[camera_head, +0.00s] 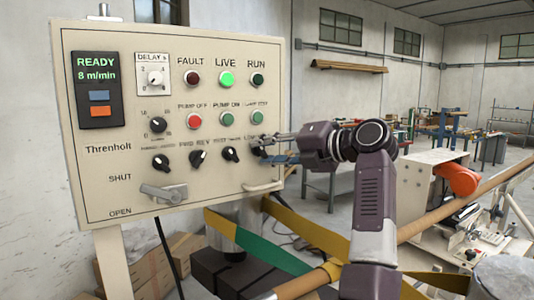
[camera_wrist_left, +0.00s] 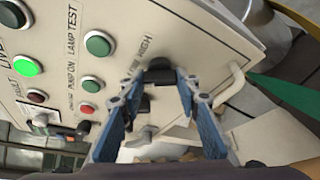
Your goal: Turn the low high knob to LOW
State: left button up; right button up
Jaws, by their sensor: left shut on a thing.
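The low high knob (camera_head: 256,149) is the rightmost black knob in the bottom row on the cream control panel (camera_head: 220,180). Its label is partly hidden by my gripper in the head view. In the left wrist view the knob (camera_wrist_left: 160,72) is a dark block with "HIGH" printed beside it. My left gripper (camera_head: 270,151) reaches the panel from the right and is shut on this knob. Its blue fingers (camera_wrist_left: 158,84) lie on either side of the knob in the left wrist view. The exact direction of the knob's pointer is hard to tell. My right gripper is not in view.
Other black knobs (camera_head: 230,154) sit left of the low high knob. Lamps and buttons, such as the lit green LIVE lamp (camera_head: 227,79), are above. A handle (camera_head: 264,186) sticks out below the gripper. A lever (camera_head: 163,194) is at lower left.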

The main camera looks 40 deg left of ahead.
pick_arm(q)
jog(key=shift+n, duration=0.4)
dwell(0.3)
jog(key=o, duration=1.2)
jog(key=shift+a, duration=0.1)
jog(key=shift+c, duration=0.2)
jog(key=d+r, duration=0.2)
jog(key=d, duration=0.9)
jog(key=shift+w+d+r, duration=0.25)
jog(key=shift+d+r, duration=0.05)
jog(key=shift+d, duration=0.05)
jog(key=shift+r, duration=0.1)
